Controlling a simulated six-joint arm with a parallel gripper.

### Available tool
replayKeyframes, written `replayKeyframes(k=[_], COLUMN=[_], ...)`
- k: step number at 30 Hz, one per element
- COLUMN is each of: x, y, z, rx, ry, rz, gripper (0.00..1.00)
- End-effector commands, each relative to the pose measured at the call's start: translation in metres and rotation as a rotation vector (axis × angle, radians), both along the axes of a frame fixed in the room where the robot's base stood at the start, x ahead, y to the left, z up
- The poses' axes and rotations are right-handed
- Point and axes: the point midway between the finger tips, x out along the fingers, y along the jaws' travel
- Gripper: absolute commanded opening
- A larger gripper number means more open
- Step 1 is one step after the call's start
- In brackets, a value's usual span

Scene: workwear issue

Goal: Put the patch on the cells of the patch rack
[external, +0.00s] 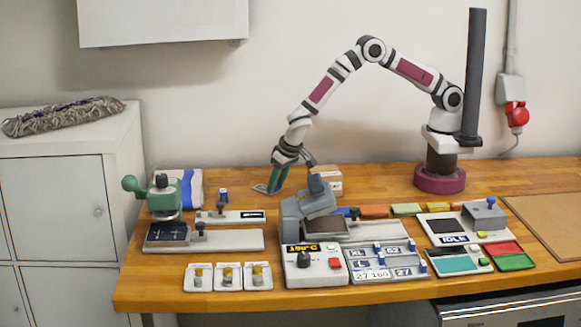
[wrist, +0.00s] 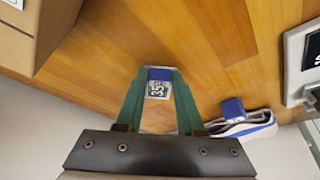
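My gripper (external: 268,188) hangs low over the back of the wooden table, between the folded cloth and the cardboard box. In the wrist view its green fingers (wrist: 159,75) are closed on the sides of a small patch (wrist: 158,90), white with dark characters and a blue edge. The characters are too small to read for certain. The patch rack (external: 385,262) stands at the table's front, right of the heat press, with several cells; some hold white pieces with dark lettering, such as "27". My gripper is well behind and left of the rack.
The grey heat press (external: 315,260) with a lit display stands between my gripper and the rack. A cardboard box (external: 327,182), folded cloth (external: 190,190) and small blue-topped item (external: 223,195) are nearby. Trays (external: 515,257) and a grey device (external: 484,215) are at right.

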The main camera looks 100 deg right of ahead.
Motion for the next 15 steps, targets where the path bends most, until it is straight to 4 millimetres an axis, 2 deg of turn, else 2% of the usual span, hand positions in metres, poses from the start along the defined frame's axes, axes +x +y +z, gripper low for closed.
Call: replayKeyframes(k=[1,3,15], x=[0.0000,0.0000,0.0003], y=[0.0000,0.0000,0.0000], z=[0.0001,0.0001,0.0056], rx=[0.000,0.000,0.000], ry=[0.000,0.000,-0.001], rz=[0.000,0.000,0.000], gripper=[0.13,0.01,0.00])
